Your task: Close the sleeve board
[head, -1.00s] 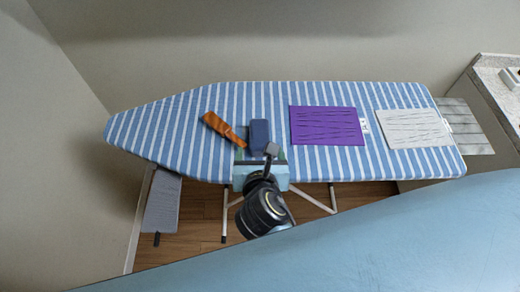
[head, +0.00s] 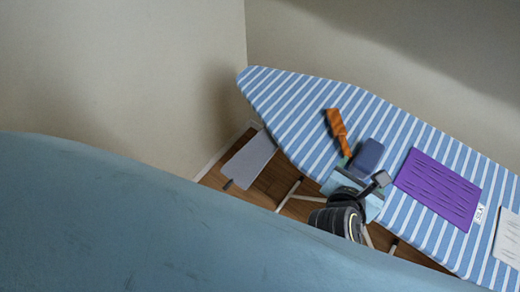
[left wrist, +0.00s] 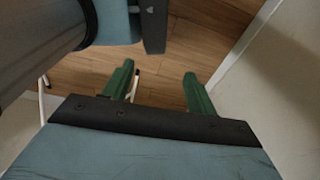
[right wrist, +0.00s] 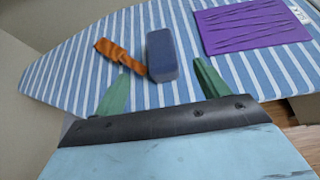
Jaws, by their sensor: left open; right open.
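A flat grey board (head: 249,160), which looks like the sleeve board, sticks out below the left end of the striped ironing board (head: 290,100) in the head view. A small dark tab (head: 228,184) shows at its near end. My left gripper (left wrist: 159,70) is open and empty above the wooden floor in the left wrist view; the grey board cannot be made out there. My right gripper (right wrist: 160,75) is open over the near edge of the ironing board. Its fingers point toward a navy block (right wrist: 161,53), which is not gripped.
Pale legs (head: 288,195) stand below the ironing board. A wall stands close behind the grey board.

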